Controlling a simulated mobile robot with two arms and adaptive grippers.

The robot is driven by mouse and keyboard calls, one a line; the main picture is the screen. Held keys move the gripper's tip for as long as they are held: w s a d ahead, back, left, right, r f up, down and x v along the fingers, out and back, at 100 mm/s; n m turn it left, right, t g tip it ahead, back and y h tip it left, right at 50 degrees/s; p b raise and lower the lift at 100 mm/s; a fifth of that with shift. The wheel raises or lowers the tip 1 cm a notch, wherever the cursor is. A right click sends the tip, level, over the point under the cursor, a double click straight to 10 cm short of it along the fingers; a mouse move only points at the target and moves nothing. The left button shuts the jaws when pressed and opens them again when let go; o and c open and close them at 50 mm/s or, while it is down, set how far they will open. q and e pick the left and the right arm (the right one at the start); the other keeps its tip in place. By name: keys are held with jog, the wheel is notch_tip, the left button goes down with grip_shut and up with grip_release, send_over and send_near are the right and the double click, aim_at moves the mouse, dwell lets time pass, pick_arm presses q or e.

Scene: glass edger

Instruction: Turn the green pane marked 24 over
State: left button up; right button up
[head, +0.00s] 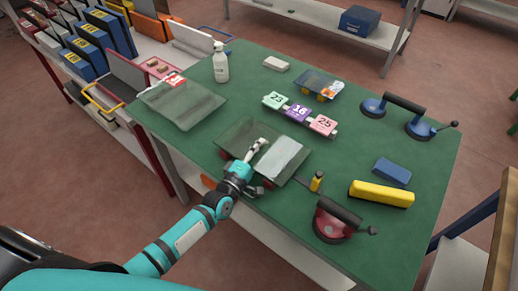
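A flat glass pane (238,133) lies near the middle of the green table, dark green on its left part and pale grey on its right part. Small reddish supports show at its near edge. My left gripper (258,147) is over the middle of this pane. Its fingers are too small to tell whether they are open, or whether they touch the glass. Another greenish pane (190,105) lies at the table's left, with a red tag at its far edge. A smaller pane (316,80) rests on yellow blocks at the back. I read no 24 on any pane. My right gripper is out of view.
Number cards (298,112) stand behind the middle pane. A spray bottle (220,62) stands at the back left. A blue suction lifter (405,106), a red suction lifter (335,222), a yellow block (381,194) and a blue block (392,171) occupy the right side.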

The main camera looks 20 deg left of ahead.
pick_arm(q)
jog(key=shift+o, duration=0.5)
jog(key=shift+s+f, duration=0.2)
jog(key=shift+f, duration=0.1)
jog(key=shift+r+v, duration=0.15)
jog(key=shift+v, duration=1.65)
jog(key=shift+r+v, duration=0.1)
jog(key=shift+v, duration=1.7)
